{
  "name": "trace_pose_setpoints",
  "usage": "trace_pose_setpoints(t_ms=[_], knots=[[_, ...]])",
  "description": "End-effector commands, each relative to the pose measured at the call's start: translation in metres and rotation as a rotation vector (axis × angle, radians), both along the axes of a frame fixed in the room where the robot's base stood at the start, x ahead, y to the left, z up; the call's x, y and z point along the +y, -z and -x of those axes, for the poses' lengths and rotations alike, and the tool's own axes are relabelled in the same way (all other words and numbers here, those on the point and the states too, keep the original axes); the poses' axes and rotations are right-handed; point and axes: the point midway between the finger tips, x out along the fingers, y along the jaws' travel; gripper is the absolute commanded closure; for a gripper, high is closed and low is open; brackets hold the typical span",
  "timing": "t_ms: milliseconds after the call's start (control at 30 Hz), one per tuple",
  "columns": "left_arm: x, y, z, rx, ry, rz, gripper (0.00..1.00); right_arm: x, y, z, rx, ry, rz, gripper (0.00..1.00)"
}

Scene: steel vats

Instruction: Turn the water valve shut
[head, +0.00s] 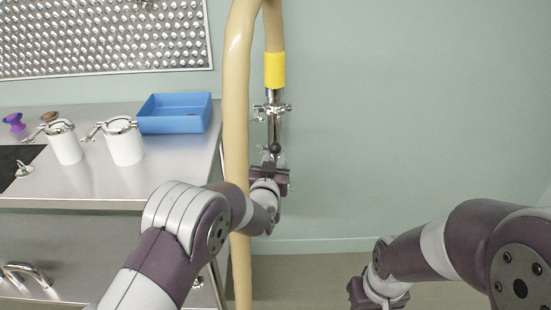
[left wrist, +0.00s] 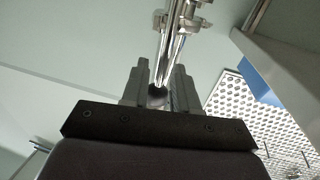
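The water valve (head: 272,108) is a steel fitting on the upright line below a yellow band. It has a dark round knob (head: 275,147) on its handle. My left gripper (head: 270,166) is at the knob, with its fingers pointing up around it. In the left wrist view the knob (left wrist: 157,90) sits between the two fingers, below the steel valve body (left wrist: 182,22). The fingers are apart by about the knob's width; whether they press on it is not clear. My right gripper (head: 362,294) is low at the bottom edge, away from the valve, with its fingertips cut off.
A tan pipe (head: 236,110) runs upright just left of the valve. A steel table (head: 180,175) at the left carries a blue tray (head: 175,125) and two white canisters (head: 123,145). A perforated panel (head: 100,40) hangs behind. The wall area right of the valve is clear.

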Motion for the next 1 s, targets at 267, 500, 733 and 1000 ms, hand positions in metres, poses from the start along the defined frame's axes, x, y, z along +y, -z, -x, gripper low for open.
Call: trace_pose_setpoints(t_ms=[267, 500, 733, 1000], knots=[[-0.003, 0.000, -0.017, 0.000, 0.000, 0.000, 0.71, 0.000, 0.001, 0.000, 0.000, 0.000, 0.000, 1.00], [-0.003, 0.000, -0.017, 0.000, 0.000, 0.000, 0.81, 0.000, 0.001, 0.000, 0.000, 0.000, 0.000, 1.00], [-0.003, 0.000, -0.016, 0.000, 0.000, 0.000, 1.00, 0.000, 0.001, 0.000, 0.000, 0.000, 0.000, 1.00], [-0.008, -0.002, -0.017, -0.001, 0.001, -0.048, 1.00, 0.000, -0.003, 0.000, 0.000, 0.000, 0.000, 1.00]])
